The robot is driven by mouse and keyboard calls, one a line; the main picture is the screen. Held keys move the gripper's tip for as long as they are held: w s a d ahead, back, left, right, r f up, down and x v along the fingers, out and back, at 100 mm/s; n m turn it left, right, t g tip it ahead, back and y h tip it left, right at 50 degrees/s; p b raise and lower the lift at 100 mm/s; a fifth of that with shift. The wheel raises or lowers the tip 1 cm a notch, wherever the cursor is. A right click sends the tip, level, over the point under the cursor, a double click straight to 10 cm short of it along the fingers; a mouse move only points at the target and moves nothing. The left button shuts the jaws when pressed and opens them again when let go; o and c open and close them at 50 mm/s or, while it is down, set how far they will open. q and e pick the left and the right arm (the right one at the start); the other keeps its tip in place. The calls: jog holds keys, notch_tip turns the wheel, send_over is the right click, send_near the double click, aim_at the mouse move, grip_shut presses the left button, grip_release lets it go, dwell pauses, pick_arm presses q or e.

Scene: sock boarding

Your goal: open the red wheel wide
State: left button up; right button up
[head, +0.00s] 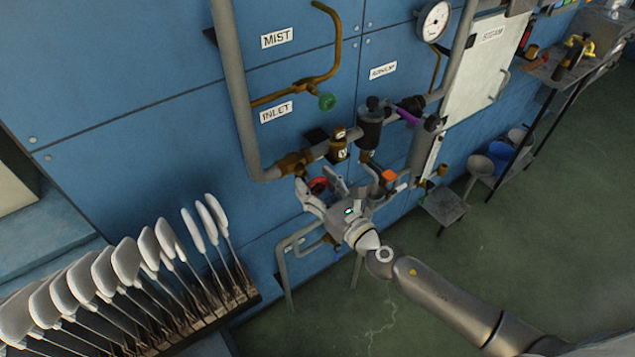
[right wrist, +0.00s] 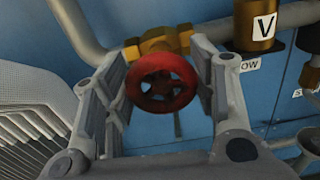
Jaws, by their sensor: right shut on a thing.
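The red wheel (right wrist: 162,83) is a small round handwheel on a brass valve (right wrist: 158,43). In the right wrist view it sits between the two fingers of my right gripper (right wrist: 160,95), which is shut on it. In the head view the red wheel (head: 317,185) shows partly behind my right gripper (head: 327,193), below the brass valve body (head: 293,163) on the grey pipe. How far the wheel is turned cannot be told. My left gripper is not in view.
A rack of white sock boards (head: 135,275) stands at the lower left. An orange part (head: 388,176) is close right of the gripper. Green floor is open at right.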

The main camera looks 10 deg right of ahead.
jog(key=n+p, duration=0.1)
jog(key=n, duration=0.3)
jog(key=shift+a+n, duration=0.1)
jog(key=shift+n, duration=0.2)
jog(key=n+p, duration=0.1)
jog(key=n, duration=0.2)
jog(key=shift+s+f+n+p, duration=0.1)
jog(key=shift+n+p, duration=0.3)
jog(key=n+p, duration=0.1)
jog(key=n, duration=0.2)
jog(key=shift+a+f, duration=0.1)
jog(key=shift+f+n+p, duration=0.15)
jog(key=shift+n+p, duration=0.7)
jog(key=shift+n, duration=1.65)
jog(key=o, duration=1)
jog(key=shift+o, duration=0.2)
